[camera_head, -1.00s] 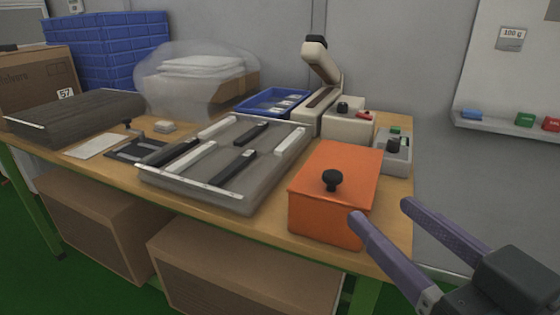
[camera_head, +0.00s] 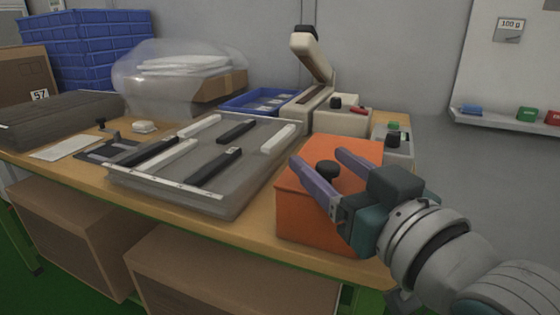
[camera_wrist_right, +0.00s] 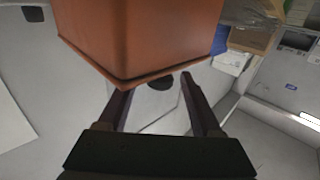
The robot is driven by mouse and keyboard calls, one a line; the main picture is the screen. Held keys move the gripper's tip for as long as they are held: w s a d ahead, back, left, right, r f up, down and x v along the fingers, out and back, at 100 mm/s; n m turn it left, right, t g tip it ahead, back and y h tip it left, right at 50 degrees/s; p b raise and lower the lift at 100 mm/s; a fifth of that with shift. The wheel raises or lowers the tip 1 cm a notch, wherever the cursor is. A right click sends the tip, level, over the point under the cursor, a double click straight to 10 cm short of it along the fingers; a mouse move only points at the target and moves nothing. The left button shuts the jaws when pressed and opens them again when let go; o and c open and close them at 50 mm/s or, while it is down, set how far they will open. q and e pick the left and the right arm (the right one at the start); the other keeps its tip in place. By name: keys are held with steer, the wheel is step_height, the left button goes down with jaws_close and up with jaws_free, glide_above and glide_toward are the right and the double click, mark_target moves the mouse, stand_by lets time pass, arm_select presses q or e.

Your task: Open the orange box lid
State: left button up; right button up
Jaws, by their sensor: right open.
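The orange box (camera_head: 310,215) stands at the front right of the table with its lid (camera_head: 357,148) closed. A black round knob (camera_head: 327,169) sits on the lid. My right gripper (camera_head: 317,157) is open over the lid, one finger on each side of the knob in the head view. In the right wrist view the box (camera_wrist_right: 140,35) fills the top, and the knob (camera_wrist_right: 160,82) shows between the open fingers (camera_wrist_right: 155,92). Contact with the knob cannot be told. My left gripper is not in view.
A grey tray (camera_head: 225,188) with black and white bars lies left of the box. A beige device (camera_head: 340,118) and a small grey button box (camera_head: 395,145) stand behind it. A blue tray (camera_head: 240,100) is further back. Cardboard boxes (camera_head: 200,270) stand under the table.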

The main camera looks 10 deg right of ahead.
steer(key=shift+w, duration=0.1)
jaws_close()
stand_by(0.5)
stand_by(0.9)
